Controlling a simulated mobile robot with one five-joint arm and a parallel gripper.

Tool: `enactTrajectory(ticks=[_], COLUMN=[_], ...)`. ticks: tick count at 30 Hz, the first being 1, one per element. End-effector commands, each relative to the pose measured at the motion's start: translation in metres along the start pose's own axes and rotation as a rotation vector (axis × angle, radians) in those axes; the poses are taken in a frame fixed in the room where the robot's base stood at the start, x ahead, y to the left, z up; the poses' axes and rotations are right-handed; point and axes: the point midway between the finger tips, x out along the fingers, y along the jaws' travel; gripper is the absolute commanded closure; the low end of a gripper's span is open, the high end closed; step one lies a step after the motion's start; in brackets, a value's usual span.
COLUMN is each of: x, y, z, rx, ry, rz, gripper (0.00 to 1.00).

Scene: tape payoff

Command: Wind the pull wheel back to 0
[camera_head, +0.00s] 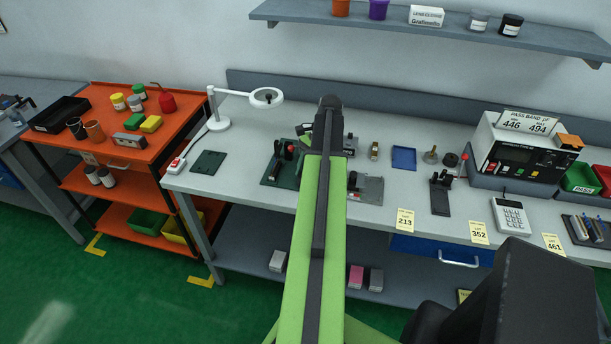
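My green arm reaches across the workbench (240,170), and its dark end, my gripper (330,104), is over the rear middle of the bench. Its fingers are not distinguishable. A small device with a dark upright and a red part (289,150) stands on a dark green plate left of my arm. A grey fixture (369,189) with a dark round part sits just right of my arm, partly hidden by it. A black stand with a red-tipped lever (441,190) is further right. I cannot tell which of these carries the pull wheel, and no 0 mark is readable.
A white magnifier lamp (218,122) stands at the bench's left. A blue tray (404,158) lies right of my arm. A tester with a "PASS BAND" sign (525,122) stands at the right. An orange cart (110,150) is at the left, and a shelf (440,24) hangs above.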

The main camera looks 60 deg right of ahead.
Motion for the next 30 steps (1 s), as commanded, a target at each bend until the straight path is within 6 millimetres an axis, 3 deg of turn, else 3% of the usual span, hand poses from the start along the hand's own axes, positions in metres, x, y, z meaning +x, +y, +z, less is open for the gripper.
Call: enactTrajectory(ticks=[15, 30], x=[0.0007, 0.0010], y=[0.0010, 0.0012], z=[0.0009, 0.0015], rx=[-0.314, -0.378], ry=[-0.002, -0.002], rz=[0.142, 0.169], gripper=[0.95, 0.95])
